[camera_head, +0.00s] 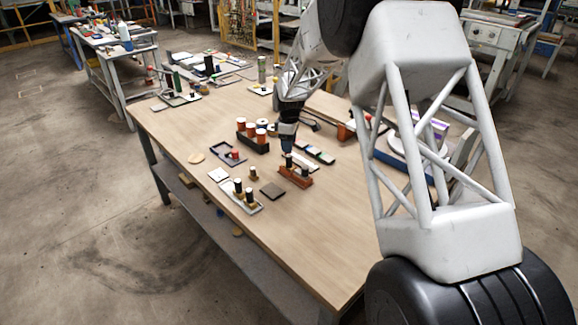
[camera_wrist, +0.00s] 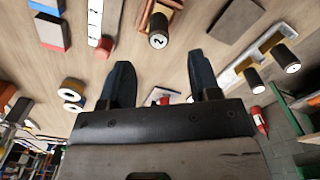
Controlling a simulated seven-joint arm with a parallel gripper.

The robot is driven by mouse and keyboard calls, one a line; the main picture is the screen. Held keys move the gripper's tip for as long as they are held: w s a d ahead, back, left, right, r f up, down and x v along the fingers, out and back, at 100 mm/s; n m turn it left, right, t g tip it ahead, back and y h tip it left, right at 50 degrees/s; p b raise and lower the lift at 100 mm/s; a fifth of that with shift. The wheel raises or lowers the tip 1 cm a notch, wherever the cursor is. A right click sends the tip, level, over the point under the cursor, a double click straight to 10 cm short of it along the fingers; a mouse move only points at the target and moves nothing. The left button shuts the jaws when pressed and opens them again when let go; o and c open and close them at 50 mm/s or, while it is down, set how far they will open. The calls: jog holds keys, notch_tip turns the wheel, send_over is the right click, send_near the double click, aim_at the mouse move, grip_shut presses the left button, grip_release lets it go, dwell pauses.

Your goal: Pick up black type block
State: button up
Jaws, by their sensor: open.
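Black round-sided pieces with pale marked ends are in view; I cannot tell which is the black type block. One black piece (camera_wrist: 158,30) stands at the orange-brown hollow brick (camera_wrist: 150,8), ahead of my gripper in the wrist view. The brick (camera_head: 296,178) also shows in the head view. Two more black pieces (camera_wrist: 255,80) (camera_wrist: 287,60) stand on a pale tray at the right, seen also in the head view (camera_head: 238,186) (camera_head: 250,195). My gripper (camera_wrist: 160,58) is open, its dark fingers apart with nothing held. In the head view my gripper (camera_head: 287,146) is just above the brick.
A flat dark plate (camera_head: 272,190) lies left of the brick. A dark holder (camera_head: 252,143) with orange-sided spools stands behind it. A long narrow tray (camera_head: 314,153) lies to the right. The wooden table (camera_head: 255,245) is clear toward its front edge.

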aim_at(289, 155)
jog(key=shift+f, duration=1.2)
jog(key=shift+w+f, duration=0.1)
jog(key=shift+f, duration=2.5)
grip_shut()
jog(key=shift+r, duration=0.15)
